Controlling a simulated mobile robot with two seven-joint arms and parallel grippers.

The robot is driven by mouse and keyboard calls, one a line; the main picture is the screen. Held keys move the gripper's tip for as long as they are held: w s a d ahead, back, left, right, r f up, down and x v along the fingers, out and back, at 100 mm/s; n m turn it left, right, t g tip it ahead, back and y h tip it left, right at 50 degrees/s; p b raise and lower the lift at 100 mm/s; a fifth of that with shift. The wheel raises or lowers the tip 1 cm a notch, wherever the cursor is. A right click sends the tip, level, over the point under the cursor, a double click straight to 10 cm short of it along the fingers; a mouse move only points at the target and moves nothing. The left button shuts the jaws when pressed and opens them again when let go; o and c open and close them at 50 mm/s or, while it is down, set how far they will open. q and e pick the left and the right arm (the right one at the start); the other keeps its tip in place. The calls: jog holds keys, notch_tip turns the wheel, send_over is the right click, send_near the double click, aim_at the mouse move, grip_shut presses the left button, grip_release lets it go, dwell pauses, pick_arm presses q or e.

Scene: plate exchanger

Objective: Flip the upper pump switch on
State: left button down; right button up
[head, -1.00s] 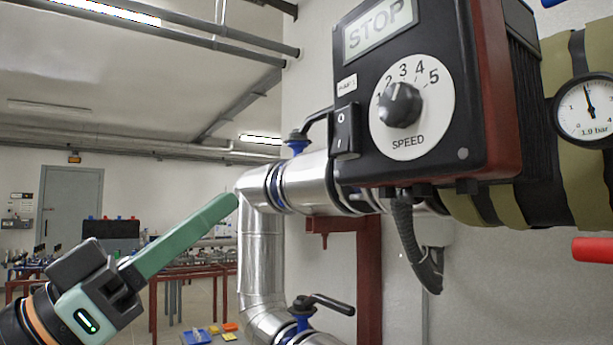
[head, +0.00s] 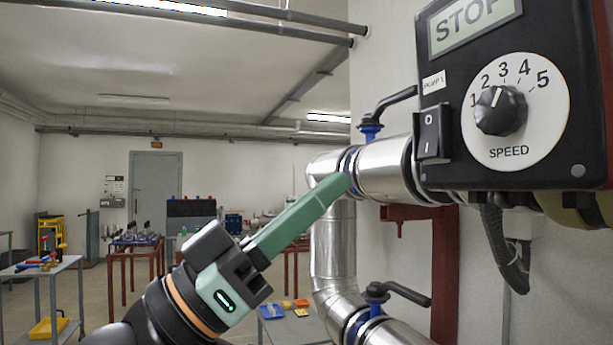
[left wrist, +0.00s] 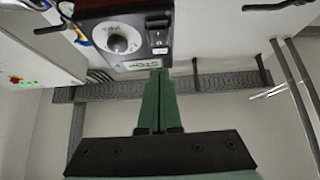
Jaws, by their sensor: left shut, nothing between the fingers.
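The upper pump's black control box (head: 450,82) is at the upper right in the head view, with a STOP display (head: 474,27) and a speed dial (head: 500,110). Its black rocker switch (head: 431,134), marked O and I, sits left of the dial. In the left wrist view the box (left wrist: 125,51) appears at the top, with the switch (left wrist: 158,23) and dial (left wrist: 118,43). My left gripper (head: 346,183) is shut and empty, its green fingers pointing up and right. Its tip is left of and below the switch, apart from it. My right gripper is not in view.
Silver pipes (head: 333,240) run beside and below the box, with a black-handled upper valve (head: 372,128) and a lower valve (head: 378,290). A black cable (head: 503,250) hangs under the box. Tables stand at the back left.

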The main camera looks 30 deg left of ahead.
aim_at(426, 141)
pick_arm(q)
jog(key=shift+w+d+r+p, duration=0.55)
jog(key=shift+w+d, duration=0.35)
jog(key=shift+w, duration=0.25)
jog(key=shift+w+d+r+p, duration=0.5)
jog(key=shift+w+d, duration=0.4)
jog(key=shift+w, duration=0.25)
jog(key=shift+w+d+r+p, duration=0.5)
jog(key=shift+w+d, duration=0.4)
jog(key=shift+w, duration=0.25)
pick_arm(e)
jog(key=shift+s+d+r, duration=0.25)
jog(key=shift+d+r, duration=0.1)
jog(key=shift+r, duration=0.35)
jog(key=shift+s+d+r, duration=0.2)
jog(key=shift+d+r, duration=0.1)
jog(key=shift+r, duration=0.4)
